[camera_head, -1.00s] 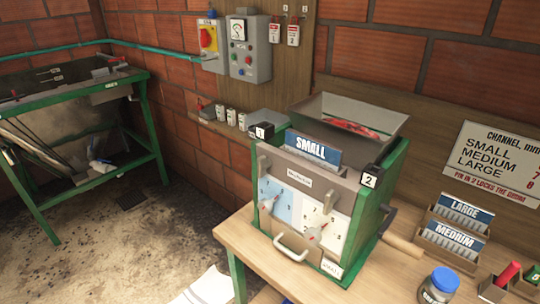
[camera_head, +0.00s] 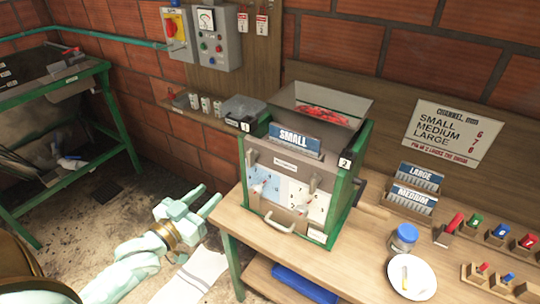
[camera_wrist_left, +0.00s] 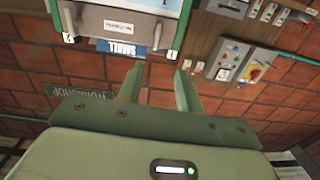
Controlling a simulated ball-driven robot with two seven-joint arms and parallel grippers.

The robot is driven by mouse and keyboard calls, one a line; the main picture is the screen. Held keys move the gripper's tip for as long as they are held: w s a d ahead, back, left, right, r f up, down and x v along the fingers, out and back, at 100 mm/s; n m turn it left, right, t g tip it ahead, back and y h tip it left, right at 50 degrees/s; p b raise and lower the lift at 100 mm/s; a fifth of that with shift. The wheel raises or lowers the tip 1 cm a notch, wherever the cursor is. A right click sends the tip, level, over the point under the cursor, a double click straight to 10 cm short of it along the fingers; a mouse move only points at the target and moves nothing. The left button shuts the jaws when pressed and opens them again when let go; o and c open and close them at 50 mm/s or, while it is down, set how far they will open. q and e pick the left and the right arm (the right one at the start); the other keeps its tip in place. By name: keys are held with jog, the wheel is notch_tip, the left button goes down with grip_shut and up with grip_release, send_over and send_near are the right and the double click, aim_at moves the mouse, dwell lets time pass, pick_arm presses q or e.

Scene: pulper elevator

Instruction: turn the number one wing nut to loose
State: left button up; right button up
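The green pulper (camera_head: 339,197) stands on the wooden bench with a SMALL plate (camera_head: 293,140) at its top front. The number 1 tag (camera_head: 245,127) is at its upper left corner, and a small grey wing nut (camera_head: 251,157) shows below it. Its exact angle is too small to read. Another grey wing nut (camera_head: 313,184) sits below the 2 tag (camera_head: 344,163). My left gripper (camera_head: 203,199) is left of and in front of the pulper, open, empty and apart from it. Its fingers also show spread in the left wrist view (camera_wrist_left: 159,88). My right gripper is out of view.
A U-shaped handle (camera_head: 279,226) sticks out low on the pulper's front. A blue-lidded jar (camera_head: 402,238), a white plate (camera_head: 412,278) and pin racks (camera_head: 484,272) lie to the right. A green table (camera_head: 118,150) stands at the far left.

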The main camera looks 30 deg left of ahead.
aim_at(248, 157)
pick_arm(q)
jog(key=w, duration=0.5)
jog(key=w+d, duration=0.1)
jog(key=w, duration=1)
jog(key=shift+w+d+r, duration=0.2)
jog(key=shift+d+r, duration=0.2)
grip_shut()
